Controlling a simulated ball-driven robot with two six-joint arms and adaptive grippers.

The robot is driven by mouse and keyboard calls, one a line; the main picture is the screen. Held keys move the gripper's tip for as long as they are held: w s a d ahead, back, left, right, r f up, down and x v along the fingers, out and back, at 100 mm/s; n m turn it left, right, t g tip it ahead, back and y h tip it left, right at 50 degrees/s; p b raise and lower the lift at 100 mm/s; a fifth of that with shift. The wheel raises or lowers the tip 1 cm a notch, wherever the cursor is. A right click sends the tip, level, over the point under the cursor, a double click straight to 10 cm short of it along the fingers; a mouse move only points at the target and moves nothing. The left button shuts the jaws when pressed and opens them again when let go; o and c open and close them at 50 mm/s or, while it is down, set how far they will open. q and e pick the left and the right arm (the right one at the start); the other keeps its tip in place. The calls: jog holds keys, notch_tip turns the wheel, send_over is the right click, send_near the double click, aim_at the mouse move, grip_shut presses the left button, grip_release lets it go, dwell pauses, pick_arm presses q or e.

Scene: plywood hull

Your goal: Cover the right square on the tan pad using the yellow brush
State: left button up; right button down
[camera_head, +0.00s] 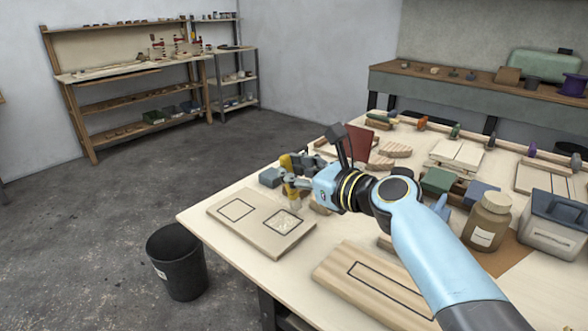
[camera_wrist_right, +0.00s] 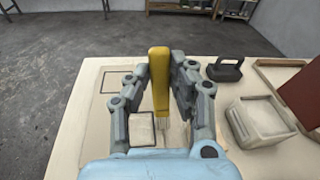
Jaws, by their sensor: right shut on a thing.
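The tan pad (camera_head: 260,236) lies on the near left corner of the table and bears two dark square outlines. The left square (camera_head: 237,210) is bare tan inside. The right square (camera_head: 281,224) has pale, patchy strokes inside; in the wrist view this square (camera_wrist_right: 141,130) looks pale. My right gripper (camera_head: 290,182) is shut on the yellow brush (camera_wrist_right: 160,75), with its handle up and bristles down. The bristles are at the right square's far right edge; I cannot tell whether they touch the pad. My left gripper is not in view.
A striped board (camera_head: 330,270) with a dark rectangle lies nearer, right of the pad. A jar (camera_head: 487,222) and lidded box (camera_head: 552,225) stand at right. A black bin (camera_head: 177,262) stands on the floor.

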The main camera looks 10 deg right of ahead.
jog(key=shift+a+f, duration=0.1)
jog(key=shift+s+a+p, duration=0.55)
jog(key=shift+s+a, duration=0.15)
jog(key=shift+a, duration=0.1)
jog(key=shift+s+a+f+p, duration=0.1)
jog(key=shift+s+a+p, duration=0.45)
jog(key=shift+s+a, duration=0.4)
jog(key=shift+s+a+f+p, duration=0.1)
jog(key=shift+s+a+p, duration=0.45)
jog(key=shift+a, duration=0.6)
jog(key=shift+w+d+r+b, duration=0.1)
jog(key=shift+w+d+b, duration=0.05)
jog(key=shift+w+d, duration=0.8)
jog(key=shift+w+d+f+b, duration=0.15)
jog(key=shift+w+d, duration=0.45)
jog(key=shift+d, duration=0.5)
jog(key=shift+w+d+r+b, duration=0.15)
jog(key=shift+w+d, duration=0.65)
jog(key=shift+d, duration=0.25)
jog(key=shift+s+d+p, duration=0.3)
jog(key=shift+s+d, duration=0.1)
jog(key=shift+s, duration=0.2)
